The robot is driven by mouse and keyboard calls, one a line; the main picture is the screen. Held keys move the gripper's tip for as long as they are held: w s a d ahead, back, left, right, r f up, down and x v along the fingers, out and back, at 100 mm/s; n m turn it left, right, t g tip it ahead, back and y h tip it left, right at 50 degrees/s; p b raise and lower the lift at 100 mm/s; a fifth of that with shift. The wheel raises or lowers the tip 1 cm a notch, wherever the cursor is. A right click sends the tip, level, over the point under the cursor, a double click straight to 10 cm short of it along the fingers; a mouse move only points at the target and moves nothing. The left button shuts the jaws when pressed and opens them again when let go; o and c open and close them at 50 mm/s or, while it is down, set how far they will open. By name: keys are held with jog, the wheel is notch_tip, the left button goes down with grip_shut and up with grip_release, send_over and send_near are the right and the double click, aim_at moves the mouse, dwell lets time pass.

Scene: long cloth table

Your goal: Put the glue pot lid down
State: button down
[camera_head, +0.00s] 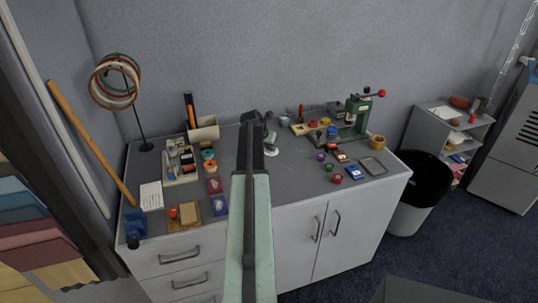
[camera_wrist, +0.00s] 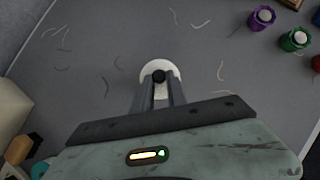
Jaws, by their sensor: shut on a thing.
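The glue pot lid (camera_wrist: 159,76) is a white disc with a dark round knob on top, at the upper middle of the wrist view. My gripper (camera_wrist: 160,88) is shut on the knob, and its fingers cover the lid's near part. In the head view my gripper (camera_head: 269,138) is over the middle of the grey table top, and the pale lid (camera_head: 271,152) shows just below its tip. I cannot tell whether the lid touches the table or hangs just above it. I cannot make out the glue pot for certain.
Purple (camera_wrist: 263,17) and green (camera_wrist: 294,40) pots with pale tops stand to the right. A green press (camera_head: 357,115) stands at the back right, and a beige holder (camera_head: 203,130) at left. The grey top (camera_wrist: 100,60) around the lid holds only thin scraps.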

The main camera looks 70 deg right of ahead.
aim_at(270, 152)
notch_tip(270, 152, down, 3)
jog(key=shift+f+b, duration=0.1)
jog(key=shift+b, duration=0.7)
jog(key=shift+r, duration=0.3)
jog(key=c, duration=1.3)
grip_release()
jog(key=shift+f, duration=0.15)
jog(key=shift+a+r+p, duration=0.2)
jog(key=shift+r+p, duration=0.25)
jog(key=shift+p, duration=0.1)
jog(key=p+v, duration=0.9)
jog(key=v, duration=0.2)
jog(key=shift+a+r, duration=0.1)
jog(key=shift+r, duration=0.05)
